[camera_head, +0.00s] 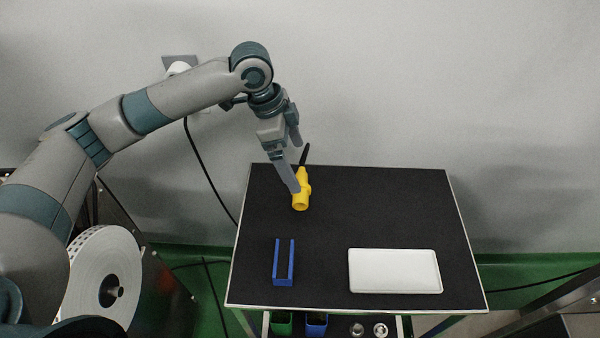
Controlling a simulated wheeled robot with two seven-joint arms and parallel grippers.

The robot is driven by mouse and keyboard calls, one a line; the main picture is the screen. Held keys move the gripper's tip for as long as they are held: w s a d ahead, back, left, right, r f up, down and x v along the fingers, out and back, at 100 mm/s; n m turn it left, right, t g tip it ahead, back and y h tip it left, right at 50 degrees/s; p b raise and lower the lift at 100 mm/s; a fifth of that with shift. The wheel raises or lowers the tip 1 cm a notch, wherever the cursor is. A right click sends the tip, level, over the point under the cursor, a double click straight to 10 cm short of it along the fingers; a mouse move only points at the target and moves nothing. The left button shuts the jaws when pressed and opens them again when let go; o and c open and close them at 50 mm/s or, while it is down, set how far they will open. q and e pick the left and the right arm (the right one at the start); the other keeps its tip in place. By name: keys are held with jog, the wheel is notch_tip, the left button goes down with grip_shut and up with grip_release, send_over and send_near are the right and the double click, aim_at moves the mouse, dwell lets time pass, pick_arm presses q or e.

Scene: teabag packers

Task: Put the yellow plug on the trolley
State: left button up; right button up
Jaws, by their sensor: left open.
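The yellow plug (301,199) is on the black top of the trolley (350,207), near its back left corner. A short black cable end rises from the plug's far side. My left gripper (296,165) is open and points down just above the plug. One finger overlaps the plug's left side in the picture; I cannot tell whether it touches. My right gripper is not in view.
A blue two-pronged holder (283,265) stands at the trolley's front left. A white tray (395,271) lies at the front right. The back right of the top is clear. A large white reel (103,275) stands left of the trolley, and a wall is behind it.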

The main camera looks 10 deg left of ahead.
pick_arm(q)
jog(key=shift+v, duration=1.4)
jog(key=shift+f, duration=0.1)
